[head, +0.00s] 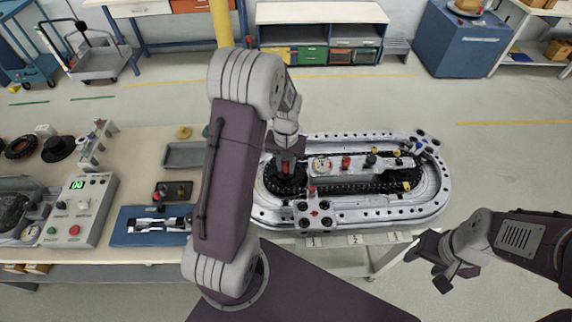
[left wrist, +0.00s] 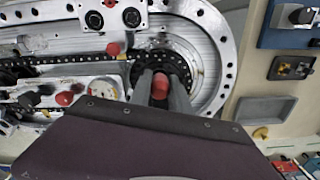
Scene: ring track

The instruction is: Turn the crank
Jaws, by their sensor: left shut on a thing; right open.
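The silver oval ring track (head: 435,205) stands on a bench at the centre of the head view, with a black chain inside. At its left end is a black toothed wheel (head: 284,187). My left gripper (head: 287,167) reaches down over this wheel. In the left wrist view its two grey fingers are shut on the red knob of the crank (left wrist: 160,85), over the wheel. The crank's arm is mostly hidden by the fingers. My right gripper (head: 424,272) is open and empty, in front of the track at the right.
Other red knobs stand on the track, one at its middle (head: 346,162). A control box with a green display (head: 80,205), a blue plate (head: 128,232) and a grey tray (head: 185,155) are on the table at left. Open floor lies right of the track.

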